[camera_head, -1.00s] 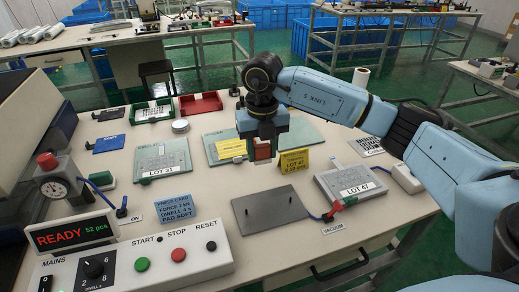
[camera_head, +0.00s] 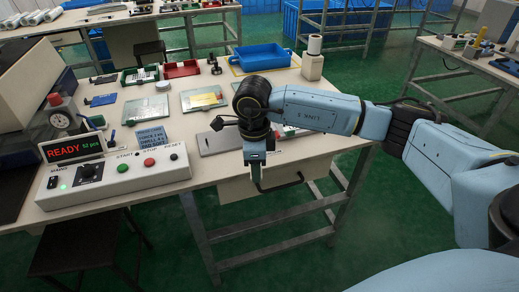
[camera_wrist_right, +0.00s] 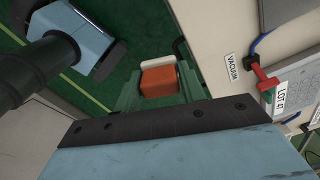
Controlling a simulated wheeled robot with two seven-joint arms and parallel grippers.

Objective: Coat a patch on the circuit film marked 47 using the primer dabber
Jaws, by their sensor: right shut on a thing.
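My right gripper (camera_head: 256,158) hangs at the table's front edge, above a drawer with a black handle. In the right wrist view its green fingers (camera_wrist_right: 158,90) are shut on an orange block with a cream strip, apparently the primer dabber (camera_wrist_right: 158,81), with green floor below it. The film labelled LOT 47 (camera_wrist_right: 298,82) lies on the table at the right of the wrist view, apart from the gripper. Another film plate (camera_head: 145,108) lies at the table's left. My left gripper is not in view.
A control box (camera_head: 110,172) reading READY stands front left. A grey metal plate (camera_head: 217,140) lies beside my right gripper. A red valve lever (camera_wrist_right: 264,78) and VACUUM label (camera_wrist_right: 230,67) sit by the LOT 47 film. A blue tray (camera_head: 262,57) is at the back.

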